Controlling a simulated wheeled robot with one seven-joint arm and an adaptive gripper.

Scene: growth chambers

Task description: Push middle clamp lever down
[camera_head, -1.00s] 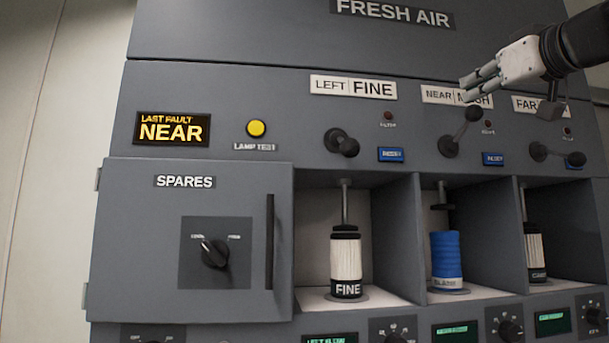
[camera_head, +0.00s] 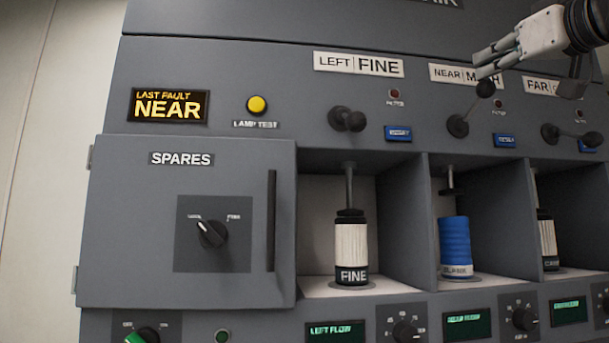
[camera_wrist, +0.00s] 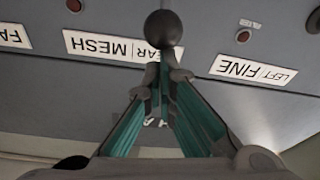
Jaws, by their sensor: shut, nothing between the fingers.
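The middle clamp lever (camera_head: 472,107), under the NEAR MESH label, is dark with a round knob and points up and to the right from its pivot. My gripper (camera_head: 482,66) is shut and empty, with its fingertips just above the knob. In the wrist view the knob (camera_wrist: 163,28) shows large just beyond the fingertips of my gripper (camera_wrist: 160,78). Whether they touch is unclear. The blue cartridge (camera_head: 454,245) stands upright in the middle bay, and the clamp pad (camera_head: 448,192) hangs above it with a gap.
The left clamp lever (camera_head: 347,120) and the right clamp lever (camera_head: 570,134) sit on either side. A blue button (camera_head: 505,140) lies right of the middle lever's pivot. The FINE cartridge (camera_head: 351,250) stands in the left bay. The closed SPARES door (camera_head: 130,235) is far left.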

